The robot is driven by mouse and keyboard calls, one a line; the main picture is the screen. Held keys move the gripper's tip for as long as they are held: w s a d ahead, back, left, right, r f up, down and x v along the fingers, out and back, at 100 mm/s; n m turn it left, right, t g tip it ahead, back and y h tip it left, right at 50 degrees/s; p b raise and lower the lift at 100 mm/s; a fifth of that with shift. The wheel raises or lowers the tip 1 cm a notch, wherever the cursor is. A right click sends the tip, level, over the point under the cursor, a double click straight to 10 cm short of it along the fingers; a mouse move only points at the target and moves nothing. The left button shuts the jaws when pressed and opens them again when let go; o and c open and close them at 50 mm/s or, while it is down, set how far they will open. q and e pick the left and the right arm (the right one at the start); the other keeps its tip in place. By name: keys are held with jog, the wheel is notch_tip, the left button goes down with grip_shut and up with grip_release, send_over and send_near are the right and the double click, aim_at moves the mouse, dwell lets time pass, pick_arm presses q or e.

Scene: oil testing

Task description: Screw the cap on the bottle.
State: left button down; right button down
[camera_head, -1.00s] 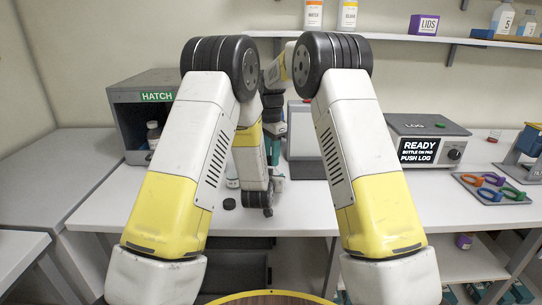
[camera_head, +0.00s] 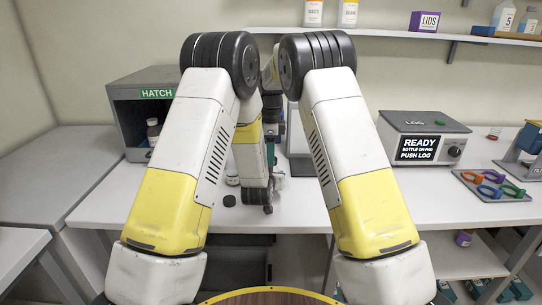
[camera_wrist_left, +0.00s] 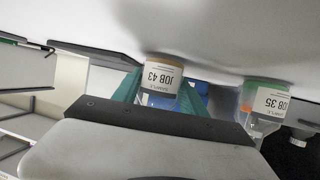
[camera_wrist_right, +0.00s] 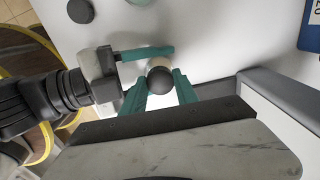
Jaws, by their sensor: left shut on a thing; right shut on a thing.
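In the left wrist view, the teal fingers of my left gripper (camera_wrist_left: 161,92) are closed around the sides of a small clear bottle (camera_wrist_left: 161,76) labelled JOB 43. In the right wrist view, the teal fingertips of my right gripper (camera_wrist_right: 160,84) are closed on a round dark cap (camera_wrist_right: 160,79), seen from above. A left gripper finger crosses beside it. The cap lies over the bottle; how far it is seated cannot be told. In the head view my arms mostly hide the bottle and both grippers.
A second bottle (camera_wrist_left: 268,103), labelled JOB 35, stands beside the held one. A dark disc (camera_head: 229,201) lies on the white table (camera_head: 110,205). The hatch box (camera_head: 155,82) is at left. The log device (camera_head: 423,140) and a tray of coloured rings (camera_head: 491,184) are at right.

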jog(key=m, duration=0.6)
jog(key=shift+w+m, duration=0.1)
jog(key=shift+m, duration=0.2)
jog(key=c, duration=0.9)
grip_release()
jog(key=shift+c, duration=0.2)
jog(key=shift+r, duration=0.1)
jog(key=shift+r, duration=2.2)
jog(key=shift+c, duration=0.4)
